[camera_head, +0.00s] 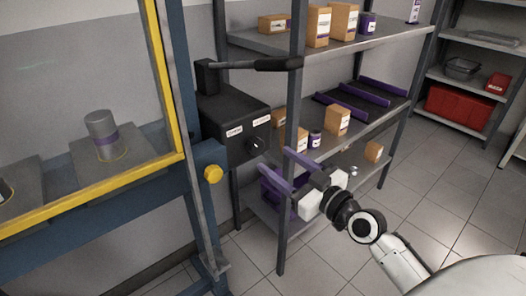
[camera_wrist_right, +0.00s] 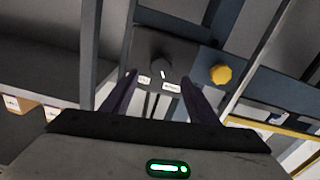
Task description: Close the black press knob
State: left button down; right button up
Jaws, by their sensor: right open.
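The black press knob (camera_head: 256,145) sits on the front of a black control box (camera_head: 228,146), with a white mark on its face and two white labels above it. In the right wrist view the knob (camera_wrist_right: 160,67) is ahead, roughly centred between the finger tips. My right gripper (camera_head: 275,160) is open and empty, its purple fingers pointing toward the box from the lower right and apart from the knob. The gripper (camera_wrist_right: 158,80) also shows in the right wrist view. My left gripper is not in view. The label text is too small to read surely.
A black lever handle (camera_head: 265,64) extends right above the box. A yellow knob (camera_head: 213,174) is on the blue press frame, left of the box. A metal cylinder (camera_head: 102,136) stands behind the yellow-edged guard. Shelves with boxes (camera_head: 337,121) stand to the right; a shelf post is close to my gripper.

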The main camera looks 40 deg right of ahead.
aim_at(258, 148)
jog(key=w, duration=0.5)
jog(key=shift+w+a+p, duration=0.2)
jog(key=shift+w+p, duration=0.05)
jog(key=shift+p, duration=0.05)
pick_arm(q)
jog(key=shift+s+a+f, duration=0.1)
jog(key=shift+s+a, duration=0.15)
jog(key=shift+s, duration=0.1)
pick_arm(e)
jog(key=shift+w+a+f, duration=0.1)
jog(key=shift+w, duration=0.5)
jog(key=c, duration=1)
jog(key=shift+c, duration=0.2)
